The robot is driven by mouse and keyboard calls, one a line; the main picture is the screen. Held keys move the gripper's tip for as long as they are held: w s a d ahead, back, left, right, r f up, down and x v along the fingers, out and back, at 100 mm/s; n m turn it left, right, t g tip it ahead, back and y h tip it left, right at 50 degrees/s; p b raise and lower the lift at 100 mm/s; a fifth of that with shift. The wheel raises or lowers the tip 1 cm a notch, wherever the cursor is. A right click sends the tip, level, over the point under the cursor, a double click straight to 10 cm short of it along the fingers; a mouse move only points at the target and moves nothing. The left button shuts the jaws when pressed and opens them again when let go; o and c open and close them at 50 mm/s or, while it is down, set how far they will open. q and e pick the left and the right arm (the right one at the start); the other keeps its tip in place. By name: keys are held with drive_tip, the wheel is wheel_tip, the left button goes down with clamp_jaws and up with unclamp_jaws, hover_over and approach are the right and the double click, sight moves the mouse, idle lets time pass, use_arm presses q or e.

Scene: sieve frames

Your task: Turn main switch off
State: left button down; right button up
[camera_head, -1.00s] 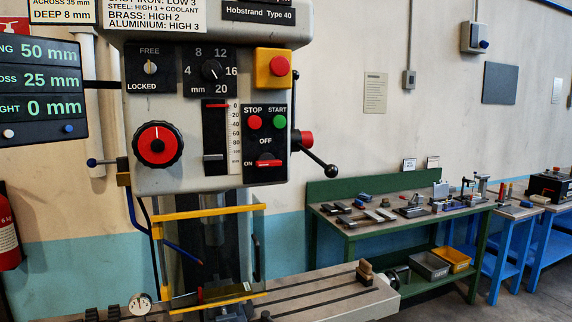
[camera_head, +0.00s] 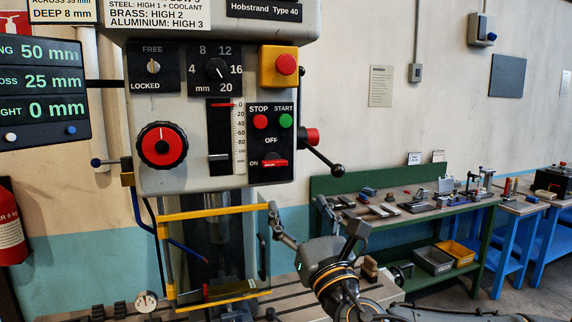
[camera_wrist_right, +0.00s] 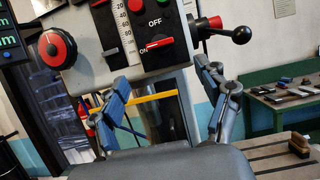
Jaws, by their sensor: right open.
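The main switch (camera_head: 275,161) is a red rotary handle on the black plate of the machine's front panel, below the red stop and green start buttons. Its handle lies roughly level, beside the ON label, with OFF printed above it. It also shows in the right wrist view (camera_wrist_right: 160,43), ahead of the fingers. My right gripper (camera_head: 298,207) is open and empty, below and slightly right of the switch, fingers pointing up toward the panel and apart from it. In the wrist view its two spread fingers (camera_wrist_right: 162,72) frame the lower panel. My left gripper is not in view.
A lever with a black knob (camera_head: 338,170) sticks out right of the panel. A yellow-framed guard (camera_head: 215,213) hangs below it. An emergency stop on a yellow box (camera_head: 286,65) sits above. A green workbench (camera_head: 330,185) with tools stands behind at right.

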sight(276, 164)
drive_tip(key=p+x, duration=0.5)
drive_tip(key=x, duration=0.7)
drive_tip(key=shift+a+r, duration=0.1)
drive_tip(key=shift+a, duration=0.05)
drive_tip(key=shift+w+a+r+p, duration=0.15)
drive_tip(key=shift+w+p, duration=0.3)
drive_tip(key=shift+w, duration=0.3)
